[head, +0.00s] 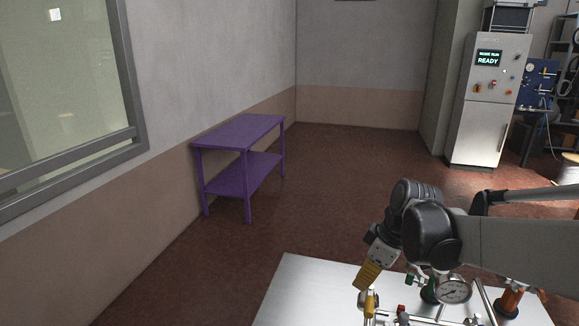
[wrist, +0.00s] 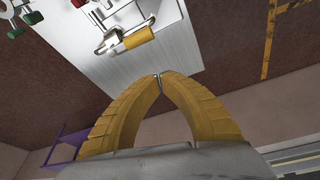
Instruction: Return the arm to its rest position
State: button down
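My arm reaches in from the right edge of the head view, over a white-topped bench. My gripper (head: 362,284) has yellow fingers that point down and to the left above the bench's left part. In the wrist view the two ribbed fingers of my gripper (wrist: 159,76) meet at their tips with nothing visible between them. A yellow-sleeved metal fitting (wrist: 138,37) lies on the bench beyond the fingertips. The fingers look apart from it. The arm hides part of the bench's right side.
The bench top (head: 300,290) carries a round gauge (head: 454,290), pipes and valves below my arm. A purple two-shelf table (head: 240,132) stands by the left wall. A grey cabinet (head: 487,100) reading READY stands at the back right. The floor between is clear.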

jog(key=s+m+t+h+b, duration=0.2)
jog(key=s+m+t+b, duration=0.2)
jog(key=s+m, duration=0.7)
jog(key=s+f+t, duration=0.1)
jog(key=s, duration=0.5)
jog(key=shift+h, duration=0.3)
jog(key=shift+a, duration=0.1)
dwell(0.4)
